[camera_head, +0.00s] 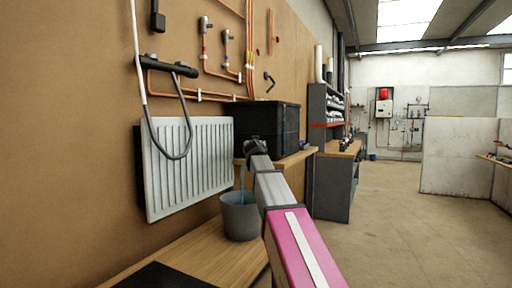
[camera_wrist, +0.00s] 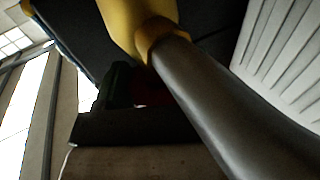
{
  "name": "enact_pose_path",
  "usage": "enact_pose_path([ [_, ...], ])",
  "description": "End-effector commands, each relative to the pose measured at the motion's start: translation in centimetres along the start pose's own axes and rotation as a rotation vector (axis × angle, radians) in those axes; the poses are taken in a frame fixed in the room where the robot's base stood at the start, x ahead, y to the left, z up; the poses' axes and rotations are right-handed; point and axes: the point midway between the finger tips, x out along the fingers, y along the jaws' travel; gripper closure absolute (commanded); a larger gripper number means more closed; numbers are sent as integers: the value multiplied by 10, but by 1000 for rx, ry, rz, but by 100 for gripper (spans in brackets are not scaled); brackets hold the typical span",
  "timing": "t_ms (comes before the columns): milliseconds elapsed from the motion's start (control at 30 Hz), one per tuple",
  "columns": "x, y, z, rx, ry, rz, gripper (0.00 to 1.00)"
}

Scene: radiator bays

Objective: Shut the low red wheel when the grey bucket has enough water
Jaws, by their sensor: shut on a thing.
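The grey bucket (camera_head: 239,220) stands upright on the wooden bench beside the radiator. A thin bluish stream (camera_head: 242,180) falls into it; I cannot tell the water level. My gripper (camera_head: 256,147) is above and just behind the bucket, in front of a black box. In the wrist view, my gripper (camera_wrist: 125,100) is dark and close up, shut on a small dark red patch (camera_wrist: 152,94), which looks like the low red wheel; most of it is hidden. A yellow brass-like fitting (camera_wrist: 128,22) and a thick dark pipe (camera_wrist: 215,95) pass close by it.
A white radiator (camera_head: 185,165) hangs on the wall left of the bucket. A black box (camera_head: 270,128) sits on a wooden shelf behind my gripper. A grey hose (camera_head: 180,152) loops before the radiator. Open floor (camera_head: 395,235) lies to the right.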

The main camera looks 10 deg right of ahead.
Motion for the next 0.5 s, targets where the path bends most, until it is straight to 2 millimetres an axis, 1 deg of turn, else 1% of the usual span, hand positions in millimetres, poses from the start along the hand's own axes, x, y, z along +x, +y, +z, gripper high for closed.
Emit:
enact_pose_path([
  [500,0,-1,1,2,-1,87,61],
])
